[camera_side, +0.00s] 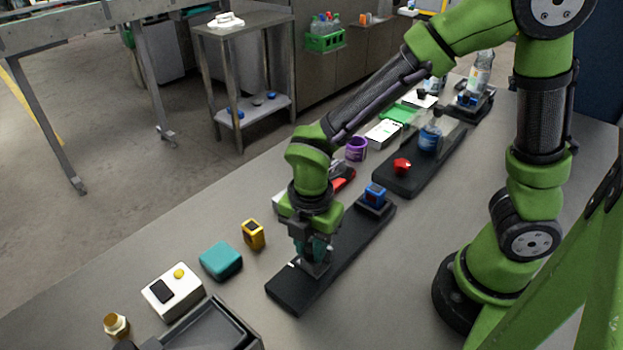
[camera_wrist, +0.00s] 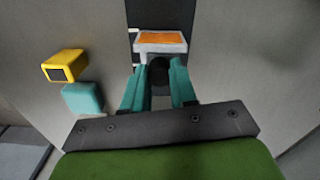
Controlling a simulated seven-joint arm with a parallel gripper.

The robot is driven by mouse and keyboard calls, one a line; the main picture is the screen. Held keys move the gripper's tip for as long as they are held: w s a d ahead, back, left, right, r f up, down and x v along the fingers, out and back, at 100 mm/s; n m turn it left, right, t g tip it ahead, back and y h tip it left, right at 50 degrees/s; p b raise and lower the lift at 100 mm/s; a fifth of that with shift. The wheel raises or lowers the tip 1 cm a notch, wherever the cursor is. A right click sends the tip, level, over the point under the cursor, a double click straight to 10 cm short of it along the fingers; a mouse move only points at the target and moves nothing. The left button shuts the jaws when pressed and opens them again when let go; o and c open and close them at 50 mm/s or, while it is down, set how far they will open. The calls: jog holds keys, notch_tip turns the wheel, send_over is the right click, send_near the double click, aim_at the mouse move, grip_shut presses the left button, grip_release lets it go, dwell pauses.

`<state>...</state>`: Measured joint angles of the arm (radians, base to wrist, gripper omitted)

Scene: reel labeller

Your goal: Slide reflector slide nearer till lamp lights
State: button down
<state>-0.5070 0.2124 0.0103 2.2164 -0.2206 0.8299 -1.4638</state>
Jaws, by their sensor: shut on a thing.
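My gripper (camera_side: 316,250) points down over the near half of a long black rail (camera_side: 288,292). In the wrist view its teal fingers (camera_wrist: 159,88) are closed on the dark knob (camera_wrist: 160,72) of the reflector slide. The slide's white block with an orange face (camera_wrist: 162,40) shows just beyond the fingertips. In the side view my gripper hides most of the slide. A blue sensor-like unit (camera_side: 375,193) stands on a black mount at the rail's far end, apart from the slide. I cannot tell which part is the lamp or whether it is lit.
Left of the rail are a yellow box (camera_side: 253,234), a teal block (camera_side: 221,261) and a white box (camera_side: 173,290) with a yellow button. A dark tray (camera_side: 215,330) is at the front. A second black rail (camera_side: 400,183) carries a red knob and a bottle behind.

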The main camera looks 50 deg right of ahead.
aim_at(309, 248)
jog(key=c, duration=0.9)
grip_release()
notch_tip(309, 248, up, 17)
jog(key=shift+f, duration=0.1)
jog(key=s+d+m+t, duration=0.1)
jog(key=d+m, duration=0.3)
jog(key=m, duration=0.4)
jog(key=s+d+m+t+y, duration=0.1)
jog(key=d+m+t, duration=0.2)
jog(key=m, duration=0.5)
jog(key=s+d+r+m+t+y, duration=0.1)
jog(key=s+d+m+t, duration=0.1)
jog(key=d+m, duration=0.3)
jog(key=shift+d+m+t, duration=0.2)
jog(key=shift+m+t, duration=0.4)
jog(key=shift+m, duration=1)
